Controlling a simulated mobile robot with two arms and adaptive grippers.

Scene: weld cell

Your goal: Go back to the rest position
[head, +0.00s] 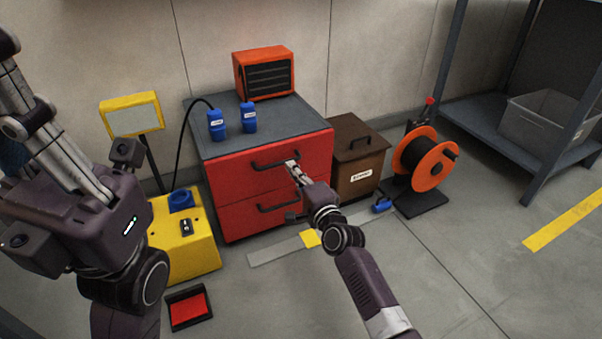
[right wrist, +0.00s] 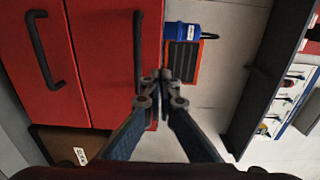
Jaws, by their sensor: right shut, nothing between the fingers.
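My right gripper (head: 291,164) is shut and empty in front of the red drawer cabinet (head: 230,180). In the head view its tips overlap the right end of the upper drawer handle (head: 265,165). In the right wrist view the closed fingertips (right wrist: 163,76) are apart from the drawer handles (right wrist: 45,50). Both drawers look closed. My left gripper (head: 50,140) is close to the camera at the left edge, with silver finger links pointing up. Its tips are not clear, so I cannot tell its opening.
A yellow box (head: 190,250) and a red-lined tray (head: 188,308) are near my left arm. Right of the cabinet stand a brown bin (head: 358,175), an orange reel (head: 425,160) and a grey shelf (head: 480,117). A blue object (head: 381,205) lies on the floor. Floor at the right is clear.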

